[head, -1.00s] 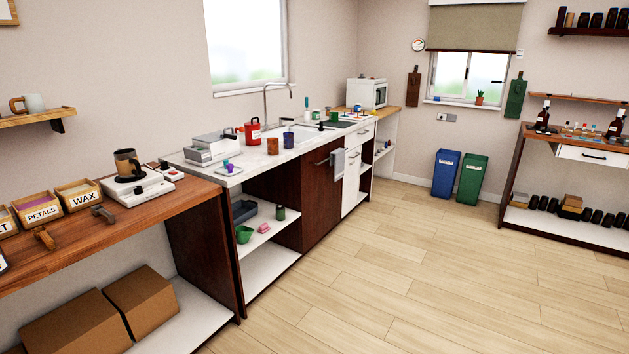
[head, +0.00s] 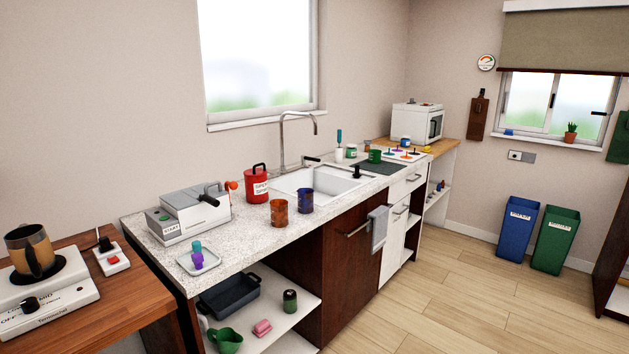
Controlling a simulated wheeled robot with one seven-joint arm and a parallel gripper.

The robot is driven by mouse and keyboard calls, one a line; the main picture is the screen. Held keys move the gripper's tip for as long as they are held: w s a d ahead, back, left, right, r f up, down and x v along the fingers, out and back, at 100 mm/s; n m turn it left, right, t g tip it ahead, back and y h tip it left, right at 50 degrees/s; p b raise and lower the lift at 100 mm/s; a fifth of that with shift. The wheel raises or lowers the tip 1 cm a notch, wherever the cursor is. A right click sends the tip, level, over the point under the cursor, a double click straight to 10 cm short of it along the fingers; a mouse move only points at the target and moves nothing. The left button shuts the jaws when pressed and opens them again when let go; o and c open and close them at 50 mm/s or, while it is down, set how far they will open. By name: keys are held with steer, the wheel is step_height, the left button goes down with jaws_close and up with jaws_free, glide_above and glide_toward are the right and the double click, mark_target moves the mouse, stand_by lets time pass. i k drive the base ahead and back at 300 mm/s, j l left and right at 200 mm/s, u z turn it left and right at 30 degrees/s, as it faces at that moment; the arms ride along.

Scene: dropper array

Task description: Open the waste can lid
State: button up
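A red can (head: 256,186) with a white label and a black handle on top stands on the speckled counter, left of the sink. Its label is too small to read fully. Its top looks closed. A blue bin (head: 518,228) and a green bin (head: 555,240), both labelled, stand on the floor by the far wall. Their tops look open, but I cannot see inside. My gripper is not in view.
The counter (head: 240,245) also holds a grey device (head: 190,212), a small tray (head: 199,262), an amber cup (head: 279,213) and a blue cup (head: 305,201). A wooden table (head: 130,300) is at the lower left. The floor (head: 450,300) at right is clear.

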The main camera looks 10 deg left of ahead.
mark_target(254, 172)
steer(key=i+u, duration=0.2)
steer(key=i, duration=0.35)
steer(key=i+l+u, duration=0.15)
steer(key=i, duration=0.4)
steer(key=i+l+u, duration=0.2)
steer(key=i, duration=0.3)
steer(key=l, duration=0.1)
